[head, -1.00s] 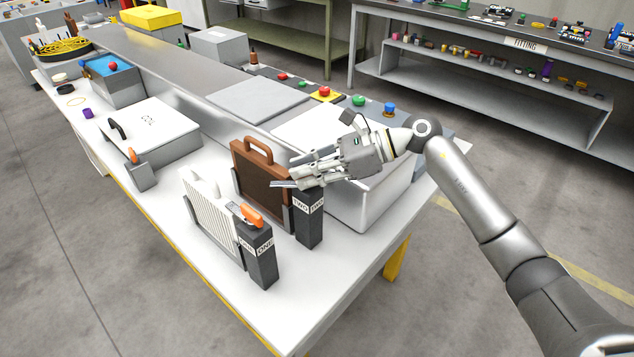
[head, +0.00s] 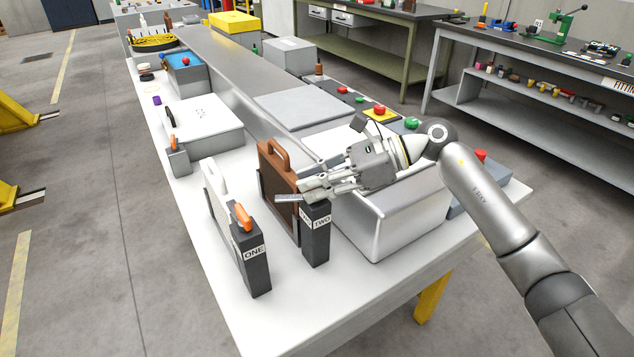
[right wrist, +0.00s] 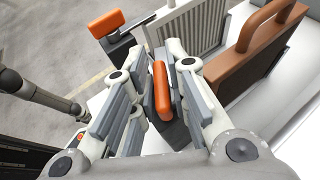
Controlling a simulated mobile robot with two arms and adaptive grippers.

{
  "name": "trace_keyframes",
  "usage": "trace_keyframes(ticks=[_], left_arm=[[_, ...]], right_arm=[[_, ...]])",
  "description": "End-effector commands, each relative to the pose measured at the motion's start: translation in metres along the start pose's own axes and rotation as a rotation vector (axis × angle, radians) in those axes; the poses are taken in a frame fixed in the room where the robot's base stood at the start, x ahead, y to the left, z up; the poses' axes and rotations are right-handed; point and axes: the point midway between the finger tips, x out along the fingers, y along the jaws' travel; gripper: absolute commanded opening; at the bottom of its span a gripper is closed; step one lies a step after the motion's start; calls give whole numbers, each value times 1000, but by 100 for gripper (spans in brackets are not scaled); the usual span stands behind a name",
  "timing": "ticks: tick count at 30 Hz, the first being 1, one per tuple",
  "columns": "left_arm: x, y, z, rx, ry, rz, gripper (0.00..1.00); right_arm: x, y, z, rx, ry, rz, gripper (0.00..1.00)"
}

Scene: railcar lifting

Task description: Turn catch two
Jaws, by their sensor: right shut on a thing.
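Catch two is a dark upright post (head: 316,243) labelled TWO, in front of a brown panel with a handle (head: 272,165). My right gripper (head: 292,194) comes in from the right, over the top of this post. In the right wrist view its fingers (right wrist: 163,75) are closed around an orange lever (right wrist: 162,90), which is the lever of catch two. In the head view the gripper hides that lever. Catch one is a dark post (head: 255,270) labelled ONE, with its orange lever (head: 243,217), beside a white ribbed panel (head: 217,190). My left gripper is not in view.
A grey-white box (head: 400,225) stands right of catch two, under my right arm. A white case (head: 203,125) and a small grey block with an orange lever (head: 178,160) lie farther back. The front of the white bench (head: 330,310) is clear.

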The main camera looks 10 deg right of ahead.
Motion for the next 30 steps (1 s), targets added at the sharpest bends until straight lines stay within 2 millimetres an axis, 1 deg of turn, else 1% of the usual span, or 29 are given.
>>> trace_keyframes(ticks=[3, 4, 7, 16, 20, 23, 30], left_arm=[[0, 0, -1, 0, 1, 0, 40], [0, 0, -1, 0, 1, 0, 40], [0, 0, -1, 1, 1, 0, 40], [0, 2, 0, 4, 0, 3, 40], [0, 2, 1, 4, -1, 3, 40], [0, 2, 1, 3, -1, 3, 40], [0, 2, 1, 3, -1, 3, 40]], right_arm=[[0, 0, -1, -1, 3, -1, 0], [0, 0, -1, -1, 3, -1, 20], [0, 0, -1, -1, 2, -1, 32], [-1, 0, 0, 0, 0, -1, 32], [-10, -1, 0, 0, 0, -3, 32], [-26, -1, 0, -1, 2, -6, 32], [-78, -1, -1, 0, 3, -6, 32]])
